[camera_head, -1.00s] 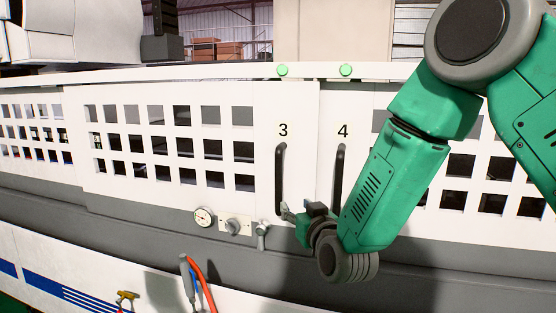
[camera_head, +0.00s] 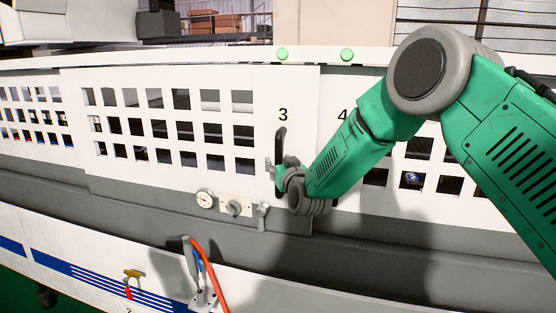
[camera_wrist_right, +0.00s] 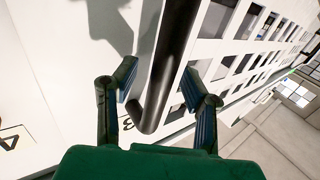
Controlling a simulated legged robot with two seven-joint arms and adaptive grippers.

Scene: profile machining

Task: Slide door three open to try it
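Door three (camera_head: 298,90) is a white panel with square windows and a black "3". Its dark vertical bar handle (camera_head: 280,145) shows in its upper part. My right gripper (camera_head: 272,170) is at the handle's lower part, which it partly hides. In the right wrist view the gripper (camera_wrist_right: 157,82) is open, with one finger on each side of the black handle (camera_wrist_right: 167,55). Gaps show between the fingers and the bar. Door four's "4" (camera_head: 342,115) shows beside my forearm, which hides its handle. My left gripper is in neither view.
A round gauge (camera_head: 205,199), a knob (camera_head: 234,208) and a small valve (camera_head: 262,216) sit on the grey band below door three. Lower down are a grey-handled tool (camera_head: 188,255) and a red hose (camera_head: 211,270). Green lights (camera_head: 282,54) line the top rail.

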